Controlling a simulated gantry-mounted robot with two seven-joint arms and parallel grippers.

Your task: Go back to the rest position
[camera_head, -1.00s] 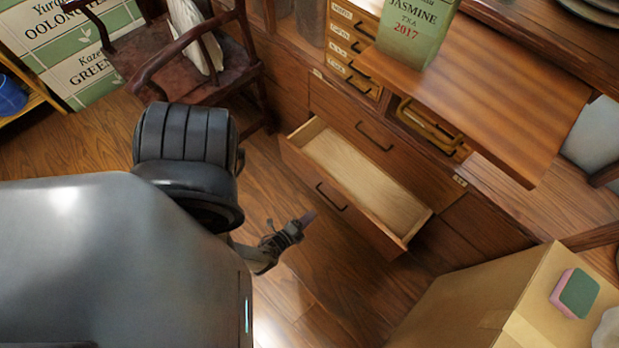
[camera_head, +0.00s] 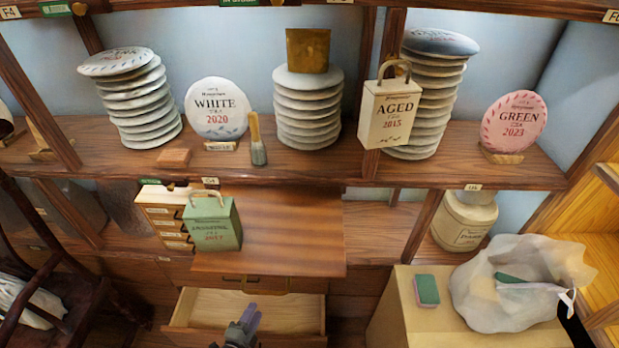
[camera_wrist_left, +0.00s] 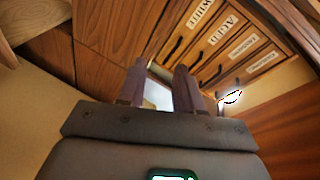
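My left gripper (camera_head: 243,325) shows at the bottom middle of the head view, in front of the open drawer (camera_head: 195,310). In the left wrist view its two dark purple fingers (camera_wrist_left: 160,88) stand apart with a gap between them. I see nothing held in the gap. The drawer is pulled out, and the visible part of its pale inside is empty. My right gripper is not in view.
A wooden flap (camera_head: 290,235) juts out above the drawer, with a green tea tin (camera_head: 212,225) and a small drawer box (camera_head: 163,215). A cardboard box (camera_head: 395,300) stands right, a dark chair (camera_head: 85,275) left. The shelf above holds stacked tea cakes (camera_head: 308,108).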

